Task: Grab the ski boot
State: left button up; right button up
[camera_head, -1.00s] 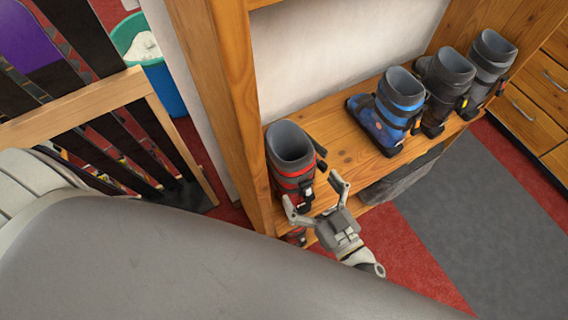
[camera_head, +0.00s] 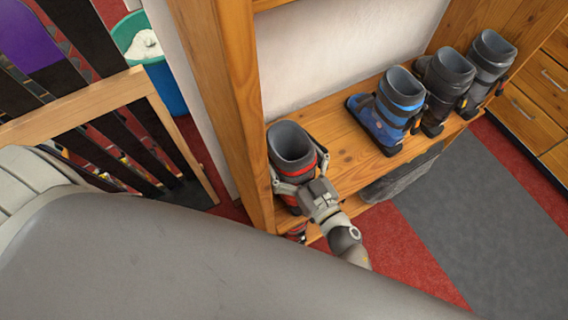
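A grey ski boot with red bands (camera_head: 293,151) stands upright at the left end of a wooden shelf bench (camera_head: 341,148). My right gripper (camera_head: 299,170) is at the boot's near side. Its two fingers are spread, one on each side of the boot, and still look as wide apart as before. I cannot tell whether they touch the shell. The gripper's body hides part of the boot's lower front. My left gripper is not in view.
A blue boot (camera_head: 385,115), a dark boot (camera_head: 447,85) and a grey boot (camera_head: 490,62) stand further right on the bench. A wooden post (camera_head: 222,100) rises close left of the red-banded boot. A ski rack (camera_head: 90,105) and a teal bin (camera_head: 165,85) are at left.

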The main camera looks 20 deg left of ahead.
jog(key=c, duration=1.7)
jog(key=shift+a+r, duration=0.1)
jog(key=shift+r, duration=0.15)
jog(key=shift+c, duration=0.2)
